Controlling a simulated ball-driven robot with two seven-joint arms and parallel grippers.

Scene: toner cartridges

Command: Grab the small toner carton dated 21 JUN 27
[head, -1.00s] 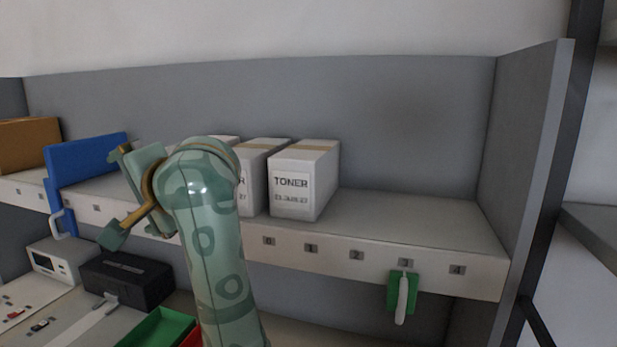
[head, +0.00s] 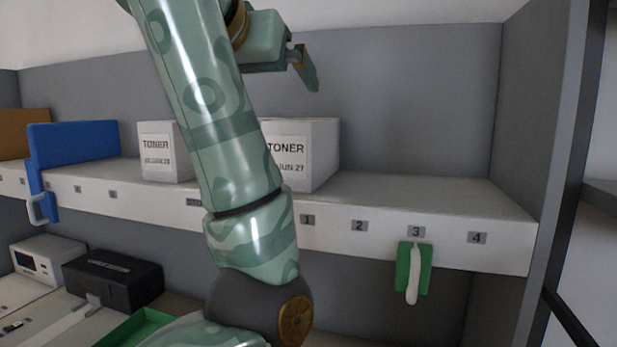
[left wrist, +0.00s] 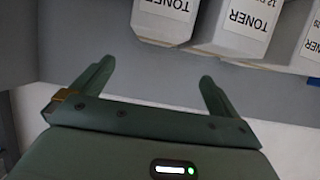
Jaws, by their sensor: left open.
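In the head view a white toner carton (head: 316,150) stands on the shelf; its label reads TONER and a date ending "JUN 27", the day part hidden behind my left arm. A smaller-looking white toner carton (head: 160,150) stands to the left, its date too blurred to read surely. My arm hides the space between them. My left gripper (head: 305,68) is open and empty, above the JUN 27 carton. In the left wrist view the open jaws (left wrist: 157,72) are apart from several toner cartons (left wrist: 240,35) at the top, their labels rotated. My right gripper is not in view.
The shelf is clear to the right, up to a grey side panel (head: 555,130).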

